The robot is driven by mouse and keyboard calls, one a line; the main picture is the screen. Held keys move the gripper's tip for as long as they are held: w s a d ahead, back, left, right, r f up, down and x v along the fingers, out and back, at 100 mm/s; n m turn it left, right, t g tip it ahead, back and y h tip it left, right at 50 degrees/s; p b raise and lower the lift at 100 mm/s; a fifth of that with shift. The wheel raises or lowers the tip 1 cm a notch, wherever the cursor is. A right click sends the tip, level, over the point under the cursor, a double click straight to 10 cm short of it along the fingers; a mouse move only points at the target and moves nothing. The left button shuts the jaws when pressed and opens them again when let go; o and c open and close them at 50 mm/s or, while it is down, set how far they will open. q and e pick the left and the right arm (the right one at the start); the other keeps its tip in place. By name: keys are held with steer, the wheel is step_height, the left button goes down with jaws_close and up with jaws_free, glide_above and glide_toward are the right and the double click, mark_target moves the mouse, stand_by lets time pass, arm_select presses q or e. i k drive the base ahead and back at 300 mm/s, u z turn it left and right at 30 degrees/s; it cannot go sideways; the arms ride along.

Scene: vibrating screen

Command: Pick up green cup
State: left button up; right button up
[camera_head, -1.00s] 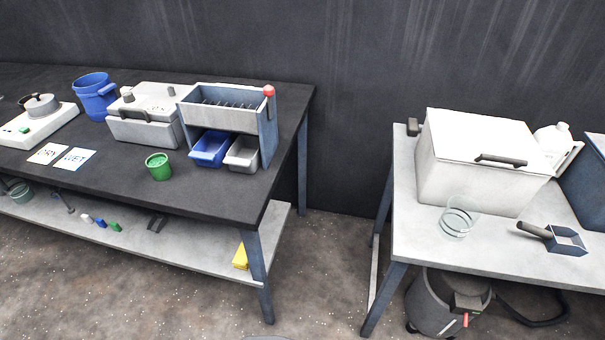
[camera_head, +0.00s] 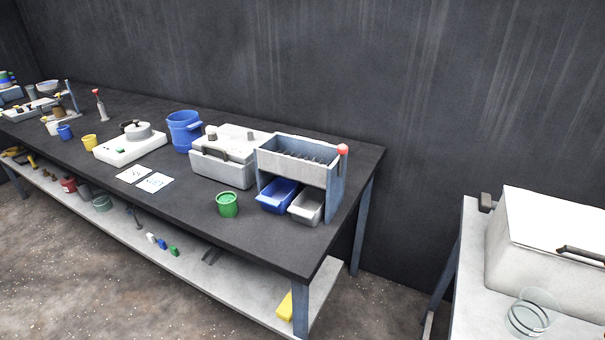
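The green cup (camera_head: 227,205) stands upright on the dark top of the long table (camera_head: 215,230), near its front edge. It is in front of the grey-white box (camera_head: 222,170) and left of the blue tray (camera_head: 279,195). Nothing covers it. Neither of my grippers shows in the head view.
The splitter with a red knob (camera_head: 300,160) and a white tray (camera_head: 307,207) stand right of the cup. Two paper cards (camera_head: 145,180) and a blue bucket (camera_head: 184,130) are to its left. A second table with a white chest (camera_head: 545,245) is at right. Floor in front is clear.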

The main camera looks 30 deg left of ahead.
mark_target(228, 205)
steer(key=u, duration=1.5)
